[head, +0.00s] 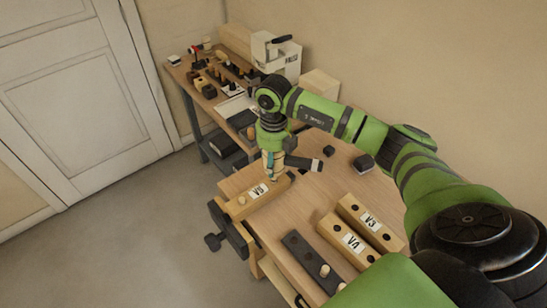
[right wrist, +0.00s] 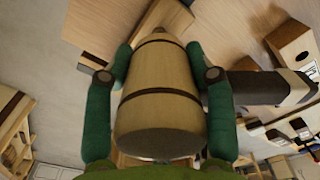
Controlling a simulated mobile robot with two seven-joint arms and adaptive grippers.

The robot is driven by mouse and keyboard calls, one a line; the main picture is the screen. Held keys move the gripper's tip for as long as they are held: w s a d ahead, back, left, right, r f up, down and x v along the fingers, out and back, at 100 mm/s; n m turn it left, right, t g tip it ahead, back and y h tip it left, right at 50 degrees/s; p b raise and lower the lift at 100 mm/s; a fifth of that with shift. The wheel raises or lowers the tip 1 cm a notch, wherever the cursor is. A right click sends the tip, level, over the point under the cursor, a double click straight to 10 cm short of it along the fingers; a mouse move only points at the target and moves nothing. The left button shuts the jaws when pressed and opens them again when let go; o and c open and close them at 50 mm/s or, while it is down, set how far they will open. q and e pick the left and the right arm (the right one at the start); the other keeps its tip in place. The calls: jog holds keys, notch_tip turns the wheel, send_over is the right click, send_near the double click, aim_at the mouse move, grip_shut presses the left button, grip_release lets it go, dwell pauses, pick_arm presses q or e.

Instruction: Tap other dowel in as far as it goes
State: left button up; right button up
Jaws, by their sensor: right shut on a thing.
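A wooden block labelled V5 (head: 270,199) sits at the bench's front left edge, beside the vise (head: 229,235). A pale dowel (head: 241,200) shows at its near left end. My right gripper (head: 272,165) is above the block's far end and hides what is under it. It is shut on a mallet-like tool. In the right wrist view the tool's wooden barrel-shaped part (right wrist: 160,95), with a dark band, lies between the green fingers. A dark bar (head: 303,163) sticks out to the right of the gripper. Whether the tool touches a dowel cannot be told. My left gripper is not in view.
Blocks V3 (head: 370,222) and V4 (head: 348,241) lie at the bench's near right. A dark holder (head: 305,258) with a pale dowel (head: 325,270) lies beside them. Dark small items (head: 364,162) lie farther back. A cluttered side table (head: 215,88) stands behind.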

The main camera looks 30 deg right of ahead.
jog(key=shift+a, duration=0.1)
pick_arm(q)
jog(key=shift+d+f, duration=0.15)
pick_arm(e)
notch_tip(320, 180, down, 3)
jog(key=b, duration=0.2)
jog(key=shift+b, duration=0.3)
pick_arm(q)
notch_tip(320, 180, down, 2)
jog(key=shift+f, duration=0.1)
pick_arm(e)
jog(key=shift+r, duration=0.15)
jog(key=shift+r+p, duration=0.9)
jog(key=shift+r, duration=0.05)
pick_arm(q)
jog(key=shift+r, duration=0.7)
pick_arm(e)
jog(key=shift+r, duration=0.15)
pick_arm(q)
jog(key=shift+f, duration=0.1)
